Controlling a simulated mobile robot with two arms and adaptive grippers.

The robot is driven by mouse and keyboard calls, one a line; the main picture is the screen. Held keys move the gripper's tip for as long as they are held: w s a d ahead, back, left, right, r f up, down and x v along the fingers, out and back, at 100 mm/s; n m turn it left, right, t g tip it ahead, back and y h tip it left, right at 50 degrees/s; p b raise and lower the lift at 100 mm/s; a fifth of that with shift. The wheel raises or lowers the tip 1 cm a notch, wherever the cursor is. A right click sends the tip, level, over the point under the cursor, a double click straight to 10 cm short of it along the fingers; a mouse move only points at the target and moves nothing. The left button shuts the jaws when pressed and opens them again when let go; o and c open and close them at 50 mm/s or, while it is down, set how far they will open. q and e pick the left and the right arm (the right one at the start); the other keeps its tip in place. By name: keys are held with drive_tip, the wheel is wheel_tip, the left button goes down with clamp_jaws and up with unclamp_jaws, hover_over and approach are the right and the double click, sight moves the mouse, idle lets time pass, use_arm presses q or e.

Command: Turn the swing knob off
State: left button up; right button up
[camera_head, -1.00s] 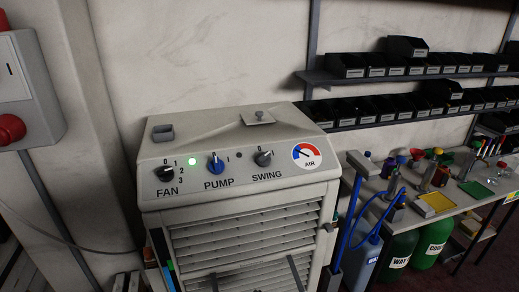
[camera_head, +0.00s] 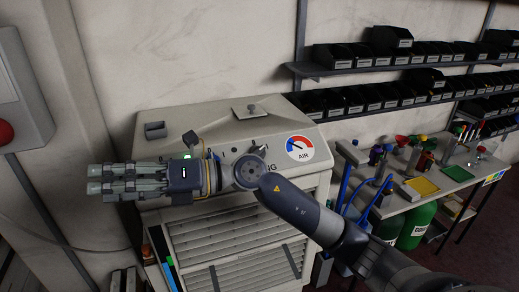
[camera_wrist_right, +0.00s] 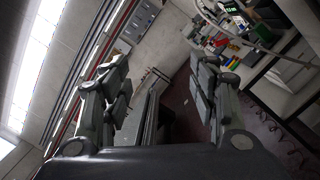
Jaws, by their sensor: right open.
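The beige cooler (camera_head: 290,112) stands against the wall in the head view. Its swing knob (camera_head: 259,149) shows as a small dark shape just above my right wrist joint. Only the end of the SWING label shows, and I cannot read the knob's setting. My right arm crosses the front of the panel from the right. My right gripper (camera_head: 93,180) points left, past the cooler's left side, and is apart from the swing knob. In the right wrist view its fingers (camera_wrist_right: 160,75) are spread with nothing between them. The fan and pump knobs are hidden. My left gripper is out of view.
A red and blue AIR dial (camera_head: 300,147) is on the panel's right, and a green light (camera_head: 188,157) shows on its left. A table (camera_head: 455,205) with bottles and trays stands to the right. A wall box (camera_head: 20,95) is at the far left.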

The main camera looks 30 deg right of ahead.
drive_tip(key=w+d+f+n+g+h, duration=0.1)
drive_tip(key=w+d+f+n+h, duration=0.15)
drive_tip(key=f+h, duration=0.2)
drive_tip(key=m+h, duration=0.4)
drive_tip(key=h, duration=1.1)
approach(260, 151)
drive_tip(key=p+x, duration=0.3)
drive_tip(key=x, duration=0.5)
drive_tip(key=shift+d, duration=0.1)
drive_tip(key=shift+w+f+p, duration=0.3)
drive_tip(key=shift+f+p, duration=0.05)
drive_tip(key=shift+f, duration=0.25)
drive_tip(key=c, duration=1.1)
